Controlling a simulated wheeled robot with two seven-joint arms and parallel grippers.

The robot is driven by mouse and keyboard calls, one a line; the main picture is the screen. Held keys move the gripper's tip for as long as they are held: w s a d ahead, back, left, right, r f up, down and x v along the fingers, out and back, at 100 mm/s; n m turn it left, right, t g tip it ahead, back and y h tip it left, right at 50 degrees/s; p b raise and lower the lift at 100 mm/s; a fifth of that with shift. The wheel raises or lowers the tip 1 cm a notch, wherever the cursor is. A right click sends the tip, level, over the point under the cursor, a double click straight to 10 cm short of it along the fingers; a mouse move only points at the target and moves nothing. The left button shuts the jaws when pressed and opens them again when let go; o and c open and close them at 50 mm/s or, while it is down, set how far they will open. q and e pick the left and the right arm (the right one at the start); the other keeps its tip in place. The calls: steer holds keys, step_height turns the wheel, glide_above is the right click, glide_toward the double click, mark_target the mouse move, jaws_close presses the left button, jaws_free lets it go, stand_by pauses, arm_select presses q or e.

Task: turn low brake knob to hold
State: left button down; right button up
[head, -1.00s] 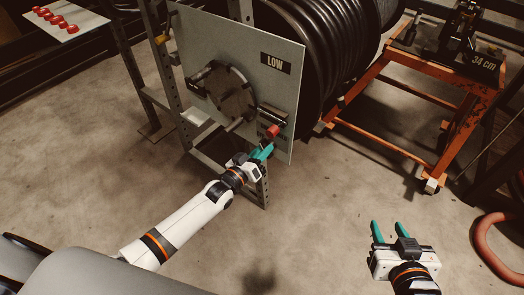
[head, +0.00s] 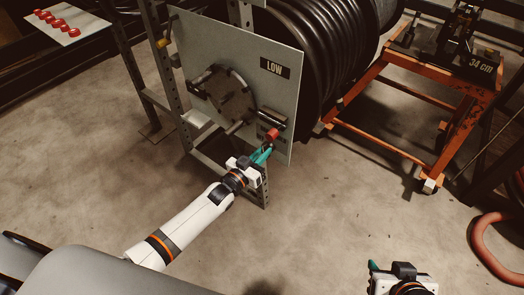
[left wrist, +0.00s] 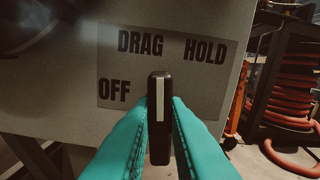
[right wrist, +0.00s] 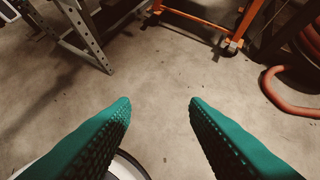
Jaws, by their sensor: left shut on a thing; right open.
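The low brake knob (left wrist: 159,112) is a black bar with a white stripe. In the left wrist view it stands between the teal fingers of my left gripper (left wrist: 160,130), which is shut on it. Its stripe points up the picture, between DRAG and HOLD on the label plate (left wrist: 165,62); OFF is at the left. In the head view my left gripper (head: 262,154) is at the lower right of the panel marked LOW (head: 225,60), and its fingers hide the knob. My right gripper (right wrist: 160,102) is open and empty above the floor, at the lower edge of the head view (head: 395,270).
A red-ended handle (head: 272,134) is just above my left gripper. A round dark hub (head: 230,95) is on the panel, with a black hose reel (head: 320,50) behind. An orange cart (head: 440,110) stands at right, a red hose (head: 485,240) below it. The middle floor is clear.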

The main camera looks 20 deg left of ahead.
arm_select(q)
steer(key=shift+d+m+p, duration=0.15)
steer(key=shift+m+p, duration=0.4)
steer(key=shift+m, duration=3.05)
arm_select(e)
steer(key=s+d+f+g, duration=0.1)
steer(key=s+g, duration=0.2)
steer(key=s, duration=0.2)
steer(key=shift+s+d+f+g+h, duration=0.3)
steer(key=shift+s+d+f+h, duration=0.05)
steer(key=shift+d+f+h, duration=0.05)
steer(key=shift+s, duration=0.1)
arm_select(q)
steer(key=c, duration=1.4)
jaws_free()
steer(key=shift+c, duration=0.2)
steer(key=shift+s, duration=0.1)
